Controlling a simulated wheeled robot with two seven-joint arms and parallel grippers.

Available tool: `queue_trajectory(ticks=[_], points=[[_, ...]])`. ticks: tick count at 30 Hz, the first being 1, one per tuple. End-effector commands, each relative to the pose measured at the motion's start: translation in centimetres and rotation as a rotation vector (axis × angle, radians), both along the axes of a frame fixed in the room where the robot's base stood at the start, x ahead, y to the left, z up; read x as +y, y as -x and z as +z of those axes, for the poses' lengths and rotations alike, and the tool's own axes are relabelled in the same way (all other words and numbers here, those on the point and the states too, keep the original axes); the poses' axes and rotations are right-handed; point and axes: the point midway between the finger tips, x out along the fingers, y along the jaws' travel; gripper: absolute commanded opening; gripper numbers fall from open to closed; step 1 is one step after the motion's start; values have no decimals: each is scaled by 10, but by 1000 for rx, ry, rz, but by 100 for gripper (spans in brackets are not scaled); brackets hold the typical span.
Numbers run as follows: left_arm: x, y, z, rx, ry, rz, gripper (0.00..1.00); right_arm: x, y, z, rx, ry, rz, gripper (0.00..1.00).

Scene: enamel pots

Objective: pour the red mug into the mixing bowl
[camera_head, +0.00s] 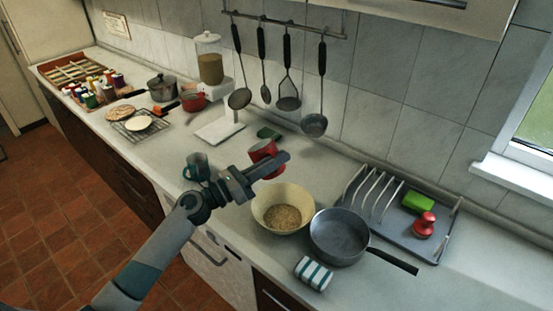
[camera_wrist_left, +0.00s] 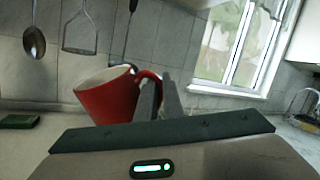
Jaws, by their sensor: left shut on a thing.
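The red mug (camera_head: 262,150) is in my left gripper (camera_head: 272,166), up above the counter and just behind and left of the mixing bowl in the head view. In the left wrist view the red mug (camera_wrist_left: 108,98) shows its pale rim, and the fingers (camera_wrist_left: 160,97) are shut at its handle. It leans in that view, but the camera is tilted too, so its true tilt is hard to tell. Its contents are hidden. The cream mixing bowl (camera_head: 297,198) stands upright on the counter with a brown grainy layer inside. My right gripper is out of view.
A grey frying pan (camera_head: 338,237) touches or nearly touches the bowl's right side. A teal mug (camera_head: 195,166) stands left of my gripper. A dish rack (camera_head: 385,200) is right; utensils hang from a rail (camera_head: 290,24) behind.

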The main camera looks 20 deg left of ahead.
Motion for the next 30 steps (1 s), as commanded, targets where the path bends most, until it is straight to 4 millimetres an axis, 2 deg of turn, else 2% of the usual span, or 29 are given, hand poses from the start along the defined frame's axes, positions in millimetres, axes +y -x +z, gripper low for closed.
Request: queue_trajectory(ticks=[3, 20, 24, 30], points=[[1, 0, 9, -15, -50, 1, 0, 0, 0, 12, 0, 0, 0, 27], [1, 0, 31, -118, -413, -1, 0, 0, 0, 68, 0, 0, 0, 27], [1, 0, 30, -140, -495, -1, 0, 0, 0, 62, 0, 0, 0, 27], [0, 0, 30, -146, -516, 0, 0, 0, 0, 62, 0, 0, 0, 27]])
